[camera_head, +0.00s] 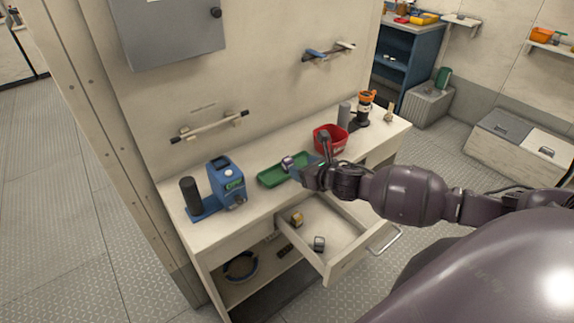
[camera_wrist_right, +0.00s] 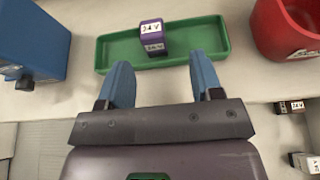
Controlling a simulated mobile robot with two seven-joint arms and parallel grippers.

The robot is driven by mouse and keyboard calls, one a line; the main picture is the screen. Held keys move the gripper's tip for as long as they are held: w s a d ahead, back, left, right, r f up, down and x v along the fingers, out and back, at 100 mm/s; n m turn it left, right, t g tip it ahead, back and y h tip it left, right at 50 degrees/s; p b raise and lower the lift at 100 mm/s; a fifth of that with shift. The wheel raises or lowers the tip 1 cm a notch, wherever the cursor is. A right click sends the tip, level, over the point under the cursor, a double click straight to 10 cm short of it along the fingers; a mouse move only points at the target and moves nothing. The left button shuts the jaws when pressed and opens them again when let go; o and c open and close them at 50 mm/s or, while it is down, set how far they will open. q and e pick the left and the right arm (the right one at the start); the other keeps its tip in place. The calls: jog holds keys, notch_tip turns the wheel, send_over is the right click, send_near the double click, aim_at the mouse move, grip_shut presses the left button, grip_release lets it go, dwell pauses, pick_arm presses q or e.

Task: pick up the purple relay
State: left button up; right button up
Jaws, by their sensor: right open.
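The purple relay (camera_head: 287,162) sits in the green tray (camera_head: 268,182) on the counter. In the right wrist view the purple relay (camera_wrist_right: 151,33) has a white label reading 24V, and the green tray (camera_wrist_right: 205,40) lies around it. My right gripper (camera_head: 302,174) is at the tray's right end in the head view. In the right wrist view my right gripper (camera_wrist_right: 160,82) is open, its two blue fingers apart, with the relay beyond the fingertips and between their lines. Nothing is between the fingers. My left gripper is not in view.
A red bin (camera_head: 327,144) stands right of the tray, and a blue device (camera_head: 226,182) stands left. The open drawer (camera_head: 337,217) below holds a yellow relay (camera_head: 297,219) and a grey-black relay (camera_head: 319,243). A wall rail (camera_head: 209,126) is behind the counter.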

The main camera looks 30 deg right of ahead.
aim_at(291, 163)
jog(key=shift+x, duration=1.05)
jog(key=x, duration=0.4)
jog(key=shift+a+r, duration=0.3)
jog(key=shift+a, duration=0.1)
jog(key=shift+w+f, duration=0.2)
jog(key=shift+w, duration=0.35)
jog(key=c, duration=1)
